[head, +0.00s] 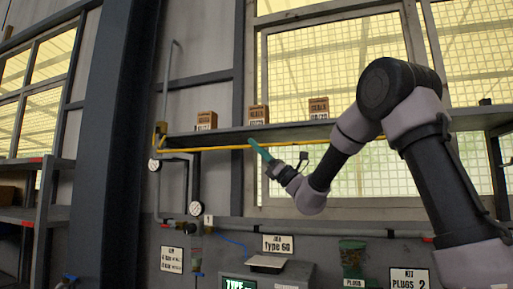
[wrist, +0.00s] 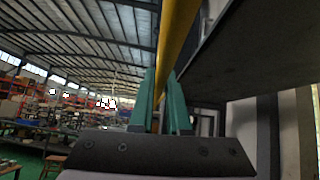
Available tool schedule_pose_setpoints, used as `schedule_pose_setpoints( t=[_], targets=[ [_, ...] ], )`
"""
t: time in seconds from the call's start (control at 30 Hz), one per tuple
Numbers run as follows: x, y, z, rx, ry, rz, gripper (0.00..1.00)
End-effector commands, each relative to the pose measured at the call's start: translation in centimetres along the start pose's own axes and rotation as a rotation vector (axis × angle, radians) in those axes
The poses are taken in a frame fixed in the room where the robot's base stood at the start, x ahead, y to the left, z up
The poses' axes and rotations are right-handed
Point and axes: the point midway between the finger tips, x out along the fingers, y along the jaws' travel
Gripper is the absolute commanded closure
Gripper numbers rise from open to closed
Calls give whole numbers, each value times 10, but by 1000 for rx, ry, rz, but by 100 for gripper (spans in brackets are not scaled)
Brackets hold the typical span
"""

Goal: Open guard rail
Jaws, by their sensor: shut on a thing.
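The guard rail (head: 212,149) is a thin yellow bar running along the front of a grey shelf (head: 345,130) in the head view. It is about level, with its left end at a brass-coloured bracket (head: 160,134). My gripper (head: 255,146) reaches it from the lower right, with its teal fingers at the bar. In the wrist view the yellow rail (wrist: 178,35) runs down between the two teal fingers of my gripper (wrist: 165,85), which are shut on it. The rail's right part is partly hidden behind my arm.
Several small brown boxes (head: 258,114) stand on the shelf. Gauges (head: 195,208) and pipes are on the wall at the left. Below are signs, a green container (head: 352,252) and a grey box with a screen (head: 240,283). A dark column (head: 108,150) stands at the left.

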Motion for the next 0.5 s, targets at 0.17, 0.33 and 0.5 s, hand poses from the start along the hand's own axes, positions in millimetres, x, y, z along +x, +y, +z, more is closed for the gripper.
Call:
schedule_pose_setpoints(
  t=[0.17, 0.33, 0.5],
  targets=[
    [-1, 0, -1, 1, 2, -1, 100],
    [-1, 0, -1, 1, 2, -1, 100],
    [1, 4, 1, 30, 3, -30, 100]
  ],
)
